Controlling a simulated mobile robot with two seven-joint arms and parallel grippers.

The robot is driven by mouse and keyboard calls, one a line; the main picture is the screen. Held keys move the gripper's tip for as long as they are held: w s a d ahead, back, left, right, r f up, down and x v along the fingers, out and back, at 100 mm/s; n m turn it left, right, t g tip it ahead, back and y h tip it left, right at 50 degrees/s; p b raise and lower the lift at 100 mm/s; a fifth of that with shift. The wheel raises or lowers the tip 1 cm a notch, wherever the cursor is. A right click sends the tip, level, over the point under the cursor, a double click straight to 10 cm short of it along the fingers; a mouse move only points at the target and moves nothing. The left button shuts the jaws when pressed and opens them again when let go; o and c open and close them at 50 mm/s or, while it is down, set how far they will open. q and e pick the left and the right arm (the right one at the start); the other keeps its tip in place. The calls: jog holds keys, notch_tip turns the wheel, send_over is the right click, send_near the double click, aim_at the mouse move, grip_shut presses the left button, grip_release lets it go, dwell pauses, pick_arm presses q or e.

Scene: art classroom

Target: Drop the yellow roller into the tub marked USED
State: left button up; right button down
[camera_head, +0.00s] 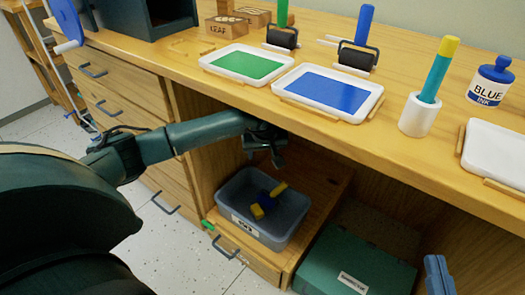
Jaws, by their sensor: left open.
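The grey-blue tub (235,193) sits on a low wooden shelf or drawer under the bench. The small writing on its white label is hard to read. Inside lie yellow pieces (257,211) and a dark blue piece; a yellow bar, apparently the yellow roller's handle (279,189), leans among them. I cannot tell how these parts join. My left gripper (275,157) is open and empty above the tub, apart from its contents, under the bench edge.
The bench top (300,118) overhangs the tub. On it stand a green ink tray (213,64), a blue ink tray (372,100), green and blue-handled rollers, a white cup (417,117) and an ink jar (490,82). A green box (350,262) is right of the tub.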

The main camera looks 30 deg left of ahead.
pick_arm(q)
jog(key=shift+r+p, duration=0.4)
jog(key=shift+r, duration=0.25)
